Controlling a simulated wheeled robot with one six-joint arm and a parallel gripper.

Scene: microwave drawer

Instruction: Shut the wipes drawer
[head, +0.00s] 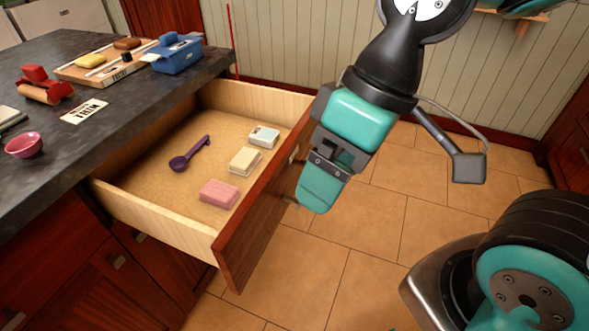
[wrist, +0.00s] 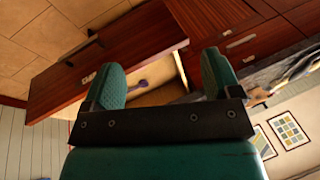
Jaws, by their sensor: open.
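The drawer (head: 152,213) is pulled far out from under the dark counter. Its red-brown wooden front (head: 258,232) faces right in the head view and also shows in the wrist view (wrist: 120,50), with a dark bar handle (wrist: 82,50). Inside lie a purple scoop (head: 188,155), a pink block (head: 219,193), a cream block (head: 245,161) and a small white-and-teal pack (head: 264,137). My gripper (head: 320,188) is open and empty, just outside the drawer front near its far end. Whether it touches the front I cannot tell. In the wrist view both fingers (wrist: 161,66) stand apart.
On the counter (head: 120,112) are a blue container (head: 174,56), a wooden board (head: 105,68) with sponges, a red tape dispenser (head: 42,87), a label card (head: 83,111) and a pink bowl (head: 24,146). Closed cabinets lie below. The tiled floor (head: 340,275) before the drawer is clear.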

